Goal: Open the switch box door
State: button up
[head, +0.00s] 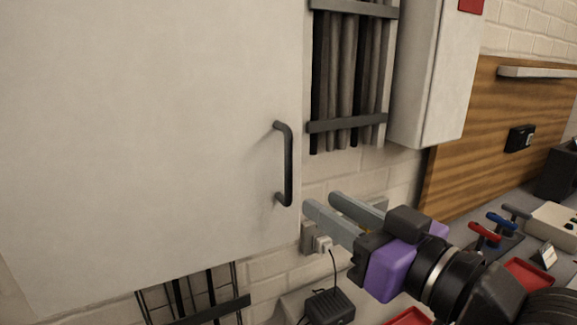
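The switch box door (150,140) is a large pale grey panel filling the left of the head view. It looks shut. A dark bar handle (287,165) stands upright near its right edge. My gripper (318,200) has two grey fingers with a clear gap between them, and they point left toward the lower end of the handle. The fingertips are just right of the handle and appear apart from it. Nothing shows between the fingers.
Cables (345,65) run down the wall under dark straps, right of the door. A second grey box (435,70) hangs beyond them. A socket with a plug (322,243) and a black adapter (329,307) are below. A wooden board (495,145) and a cluttered bench stand at the right.

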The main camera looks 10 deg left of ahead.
aim_at(291, 171)
jog(key=shift+n+g+y, duration=0.3)
jog(key=shift+n+g, duration=0.1)
jog(key=shift+n, duration=0.2)
jog(key=w+a+r, duration=0.1)
jog(key=a, duration=0.1)
jog(key=w+a+r+p, duration=0.1)
jog(key=w+a, duration=0.1)
jog(key=w+a+r+p, duration=0.1)
jog(key=w+a, duration=0.1)
jog(key=shift+a, duration=0.25)
grip_shut()
dwell(1.0)
